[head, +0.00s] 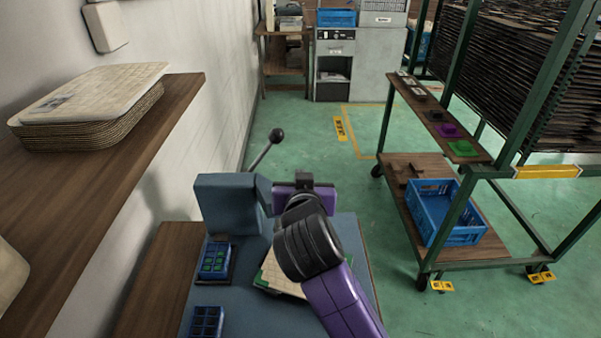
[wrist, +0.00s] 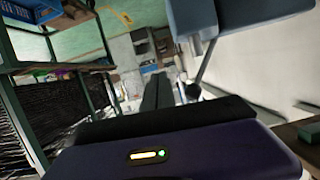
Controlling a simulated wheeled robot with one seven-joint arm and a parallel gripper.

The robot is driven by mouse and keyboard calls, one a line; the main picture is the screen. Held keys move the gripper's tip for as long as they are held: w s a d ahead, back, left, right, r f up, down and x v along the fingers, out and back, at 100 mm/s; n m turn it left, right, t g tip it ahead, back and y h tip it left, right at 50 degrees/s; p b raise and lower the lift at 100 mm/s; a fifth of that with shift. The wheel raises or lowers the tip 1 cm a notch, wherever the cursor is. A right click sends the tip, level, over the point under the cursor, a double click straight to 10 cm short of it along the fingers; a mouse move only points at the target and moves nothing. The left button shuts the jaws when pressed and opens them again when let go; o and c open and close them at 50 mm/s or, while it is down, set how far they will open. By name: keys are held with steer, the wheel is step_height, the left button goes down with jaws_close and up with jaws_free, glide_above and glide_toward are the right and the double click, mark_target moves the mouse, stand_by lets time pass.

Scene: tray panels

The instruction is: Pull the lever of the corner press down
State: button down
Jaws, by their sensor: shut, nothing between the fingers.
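The corner press (head: 228,205) is a blue-grey block at the back left of the blue-grey bench top. Its lever (head: 264,152) slants up and away to a black ball knob (head: 276,135). In the wrist view the press (wrist: 245,22) is at the top right, and the lever's rod (wrist: 206,64) runs down to the knob (wrist: 193,90). My gripper (wrist: 158,78) is shut and empty, with its dark fingers just left of the knob and apart from it in the picture. In the head view my purple wrist is right of the press and hides most of the fingers.
Two small blue trays, one with green pieces (head: 214,260), and a board (head: 283,278) lie on the bench. A wooden shelf (head: 150,125) with stacked panels is at left by the wall. A green rack (head: 470,165) with a blue crate (head: 447,232) stands right. Green floor between is clear.

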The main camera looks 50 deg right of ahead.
steer(key=v, duration=0.5)
steer(key=shift+s+a, duration=0.1)
steer(key=shift+a, duration=0.2)
steer(key=w+a+r+n+t+y, duration=0.2)
steer(key=w+a+r+n+t, duration=0.2)
steer(key=w+a+n+t, duration=0.15)
steer(key=s+a+f+n+t+y, duration=0.4)
steer(key=s+a+f+n+y, duration=0.15)
steer(key=a, duration=0.25)
steer(key=s+a+f+g+y, duration=0.2)
steer(key=s+f, duration=0.3)
steer(key=s, duration=0.7)
steer(key=s+a+f+g+y, duration=0.1)
steer(key=s+a+f, duration=0.2)
steer(key=s, duration=0.9)
step_height(320, 180, down, 2)
steer(key=shift+s+f+g+y, duration=0.1)
steer(key=shift+s+g+y, duration=0.15)
steer(key=shift+g+y, duration=0.1)
